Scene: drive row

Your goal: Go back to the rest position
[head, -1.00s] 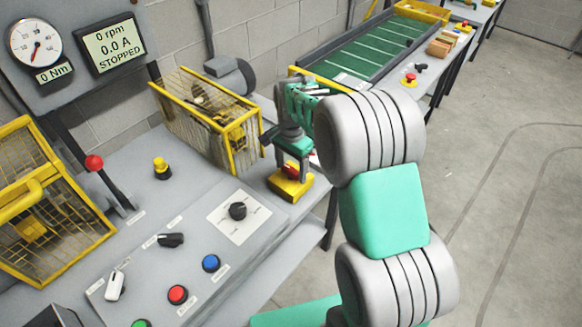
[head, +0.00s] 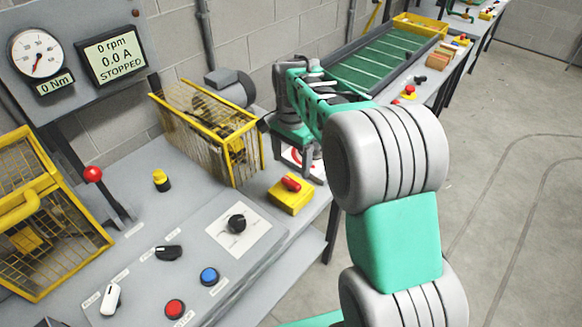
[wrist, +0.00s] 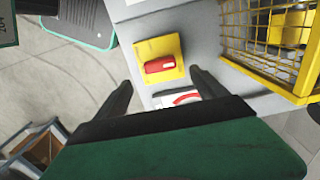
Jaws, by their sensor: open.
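My gripper (wrist: 162,92) is open and empty in the wrist view, its two dark fingers spread apart. Beyond the fingers is a yellow box (wrist: 148,48) with a red rotary switch handle (wrist: 160,65). In the head view, my green and grey arm reaches over the bench's right end.
A yellow mesh guard cage (head: 208,135) stands left of my gripper. A panel with a black knob (head: 237,223), blue button (head: 209,276) and red button (head: 174,308) lies in front. A red-knobbed lever (head: 93,174) stands left. A green conveyor (head: 375,72) is behind. Floor at right is clear.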

